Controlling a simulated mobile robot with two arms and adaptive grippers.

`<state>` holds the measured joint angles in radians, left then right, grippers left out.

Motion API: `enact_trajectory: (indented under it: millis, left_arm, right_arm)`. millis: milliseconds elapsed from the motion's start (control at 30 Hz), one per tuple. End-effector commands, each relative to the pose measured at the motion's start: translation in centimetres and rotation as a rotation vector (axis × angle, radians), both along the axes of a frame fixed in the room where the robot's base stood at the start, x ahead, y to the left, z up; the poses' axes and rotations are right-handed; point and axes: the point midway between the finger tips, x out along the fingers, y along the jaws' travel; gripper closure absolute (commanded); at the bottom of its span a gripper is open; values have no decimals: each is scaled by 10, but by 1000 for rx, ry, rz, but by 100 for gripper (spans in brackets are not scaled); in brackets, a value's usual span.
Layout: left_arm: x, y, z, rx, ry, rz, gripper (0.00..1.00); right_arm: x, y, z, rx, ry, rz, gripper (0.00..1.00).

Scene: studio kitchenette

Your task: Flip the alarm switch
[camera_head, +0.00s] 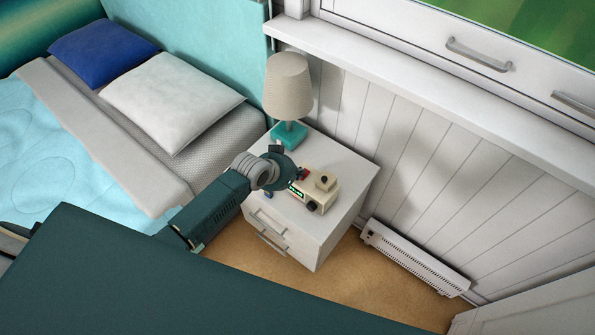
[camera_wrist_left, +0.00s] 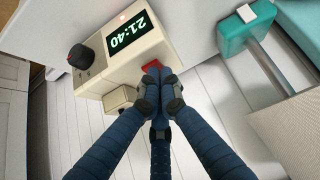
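The alarm clock (camera_head: 322,189) is a cream box on the white nightstand, with a dark knob on its front and a raised block on top. In the left wrist view the clock (camera_wrist_left: 94,60) shows a green 21:40 display. A red switch (camera_wrist_left: 152,65) sits on its top edge; a red part (camera_head: 303,174) also shows in the head view. My left gripper (camera_head: 281,168) is beside the clock. In the left wrist view its blue fingers (camera_wrist_left: 158,86) are drawn together, their tips at the red switch and partly covering it. Contact is unclear. My right gripper is not in view.
The nightstand (camera_head: 344,178) also holds a lamp (camera_head: 288,88) with a teal base, behind my left gripper. The bed (camera_head: 120,160) is on the left. A panelled wall and sill are behind, and a low heater (camera_head: 414,259) stands at right.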

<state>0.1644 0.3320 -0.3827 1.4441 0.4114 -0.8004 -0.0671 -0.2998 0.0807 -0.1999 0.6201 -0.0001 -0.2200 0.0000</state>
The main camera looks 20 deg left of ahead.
Motion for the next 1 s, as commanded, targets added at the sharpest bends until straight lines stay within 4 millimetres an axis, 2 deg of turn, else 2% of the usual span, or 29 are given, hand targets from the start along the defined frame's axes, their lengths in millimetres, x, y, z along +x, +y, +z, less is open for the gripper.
enact_trajectory:
  millis: [233,633,767,967,1000]
  left_arm:
    - [9,-4,6,0,1,0,100]
    - [10,-4,9,0,1,0,100]
    - [11,-4,21,0,0,0,100]
    - [14,-4,55,0,1,2,100]
    - [8,-2,53,2,2,2,100]
  right_arm:
    - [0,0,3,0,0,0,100]
    - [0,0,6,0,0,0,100]
    - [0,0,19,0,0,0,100]
    - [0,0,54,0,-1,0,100]
    - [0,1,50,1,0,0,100]
